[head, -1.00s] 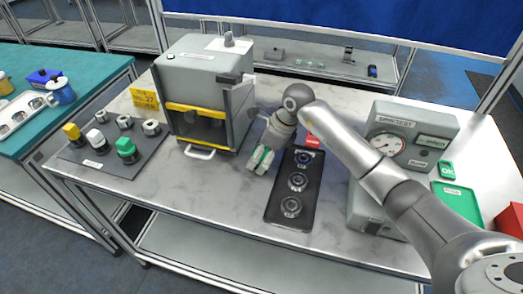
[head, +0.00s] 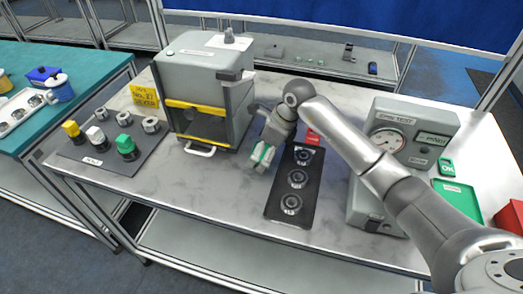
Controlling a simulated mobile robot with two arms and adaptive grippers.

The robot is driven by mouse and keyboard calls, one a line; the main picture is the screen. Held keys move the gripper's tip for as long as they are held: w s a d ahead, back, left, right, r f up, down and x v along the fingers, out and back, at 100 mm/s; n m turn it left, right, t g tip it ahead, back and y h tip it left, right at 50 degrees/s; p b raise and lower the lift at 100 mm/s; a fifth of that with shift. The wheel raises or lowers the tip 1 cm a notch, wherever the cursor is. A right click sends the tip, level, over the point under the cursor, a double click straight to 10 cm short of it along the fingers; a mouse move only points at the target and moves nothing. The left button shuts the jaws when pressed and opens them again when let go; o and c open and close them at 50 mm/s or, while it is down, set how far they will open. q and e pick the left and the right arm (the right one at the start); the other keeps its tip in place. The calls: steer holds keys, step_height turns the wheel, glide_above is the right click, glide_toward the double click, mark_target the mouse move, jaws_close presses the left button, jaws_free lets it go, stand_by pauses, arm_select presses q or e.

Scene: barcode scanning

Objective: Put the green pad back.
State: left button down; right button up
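A green-topped pad (head: 124,142) stands on the dark board (head: 147,160) at the left of the table, at the right end of its front row. A white pad (head: 96,134) and a yellow pad (head: 72,129) stand beside it. My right gripper (head: 260,160) points down over the table between the grey box machine and the black tray, well to the right of the board. Green and white show at its fingers; I cannot tell whether this is its own colouring or something held. Its opening is unclear. My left gripper is not in view.
The grey box machine (head: 190,75), with a yellow-edged front opening, stands between the board and my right gripper. A black tray (head: 277,211) holds several round parts. A gauge machine (head: 435,119) and green tray (head: 470,213) are at right. The marble front is clear.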

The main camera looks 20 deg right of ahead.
steer(key=b+v, duration=0.2)
steer(key=v, duration=0.9)
steer(key=shift+d+r, duration=0.2)
steer(key=shift+r, duration=0.1)
steer(key=shift+s, duration=0.15)
